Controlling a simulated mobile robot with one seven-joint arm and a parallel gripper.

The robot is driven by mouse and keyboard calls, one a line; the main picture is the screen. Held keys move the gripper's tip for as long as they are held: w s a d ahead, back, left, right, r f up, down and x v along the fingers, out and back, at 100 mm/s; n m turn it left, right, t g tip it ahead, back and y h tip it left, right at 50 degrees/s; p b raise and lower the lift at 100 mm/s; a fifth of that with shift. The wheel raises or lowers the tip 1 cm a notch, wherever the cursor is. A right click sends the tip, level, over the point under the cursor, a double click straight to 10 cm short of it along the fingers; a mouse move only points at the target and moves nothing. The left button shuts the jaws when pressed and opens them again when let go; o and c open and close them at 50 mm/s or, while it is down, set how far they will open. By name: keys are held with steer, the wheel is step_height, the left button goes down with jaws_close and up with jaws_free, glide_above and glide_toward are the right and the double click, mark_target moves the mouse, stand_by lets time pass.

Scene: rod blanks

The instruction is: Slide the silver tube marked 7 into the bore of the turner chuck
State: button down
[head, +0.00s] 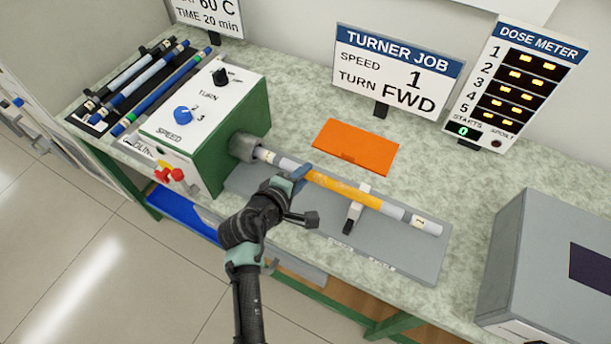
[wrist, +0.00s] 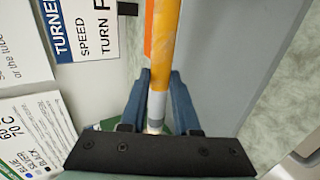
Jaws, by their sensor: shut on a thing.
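The tube (head: 343,190) has silver-grey ends and an orange-yellow middle, with a small label near its right end that is too small to read surely. The grey turner chuck (head: 243,147) sticks out from the green and white turner box. The tube's left end meets the chuck mouth; I cannot tell how deep it sits. My gripper (head: 299,178) is shut around the tube left of its middle. In the wrist view the tube (wrist: 164,50) runs between the blue fingers (wrist: 158,102). The tube's right part lies over a rest post (head: 356,208).
The turner box (head: 205,130) has a SPEED knob and a TURN knob. Tubes lie in a black rack (head: 88,125) at the left. An orange mat (head: 357,147), a job sign (head: 397,72) and a dose meter (head: 515,85) are behind. A grey box (head: 545,265) stands right.

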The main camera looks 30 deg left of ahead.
mark_target(292, 170)
steer(key=shift+a+b, duration=0.6)
steer(key=shift+a, duration=0.9)
steer(key=c, duration=0.6)
jaws_free()
steer(key=shift+o, duration=0.2)
steer(key=v, duration=1.3)
steer(key=shift+w, duration=0.1)
